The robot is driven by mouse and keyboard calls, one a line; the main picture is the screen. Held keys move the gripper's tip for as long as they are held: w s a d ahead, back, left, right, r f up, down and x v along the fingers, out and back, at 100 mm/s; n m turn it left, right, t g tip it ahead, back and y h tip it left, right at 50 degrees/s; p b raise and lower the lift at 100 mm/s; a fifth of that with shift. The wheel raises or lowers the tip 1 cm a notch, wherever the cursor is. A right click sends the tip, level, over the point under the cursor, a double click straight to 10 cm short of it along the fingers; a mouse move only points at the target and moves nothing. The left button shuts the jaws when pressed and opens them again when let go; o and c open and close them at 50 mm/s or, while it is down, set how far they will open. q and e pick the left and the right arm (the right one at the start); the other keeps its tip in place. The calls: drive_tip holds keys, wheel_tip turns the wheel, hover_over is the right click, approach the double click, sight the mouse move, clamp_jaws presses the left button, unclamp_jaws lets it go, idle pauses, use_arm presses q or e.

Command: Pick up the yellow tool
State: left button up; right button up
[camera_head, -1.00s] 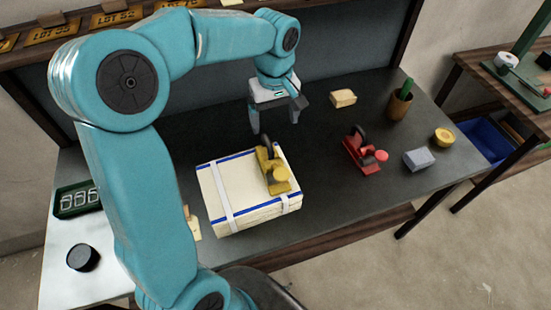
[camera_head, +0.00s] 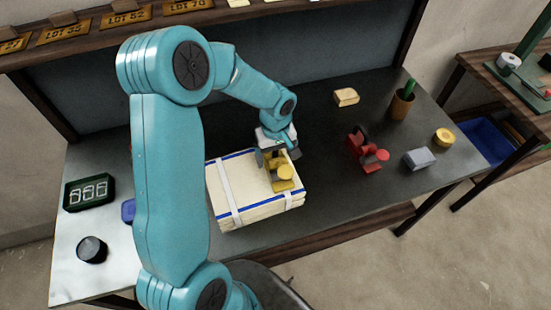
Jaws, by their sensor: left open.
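The yellow tool (camera_head: 281,177), which looks like a small hand plane, sits on a strapped stack of cream cloth or paper (camera_head: 232,188) with blue edge stripes. My left gripper (camera_head: 279,156) is open at the far end of the tool, low over the stack. Its fingers appear to be on either side of the tool's back part, which they partly hide. I cannot tell whether they touch it. My right gripper is not in view.
A similar red tool (camera_head: 364,151) stands to the right, with a grey block (camera_head: 417,158), a yellow roll (camera_head: 444,137), a brown cup (camera_head: 401,105) and a cream block (camera_head: 346,97). A green tray (camera_head: 89,192) and black round object (camera_head: 92,250) are at left.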

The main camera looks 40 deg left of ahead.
use_arm(q)
drive_tip(key=shift+s+r, duration=0.15)
drive_tip(key=shift+s, duration=0.15)
drive_tip(key=shift+c, duration=0.6)
drive_tip(key=shift+w, duration=0.2)
clamp_jaws()
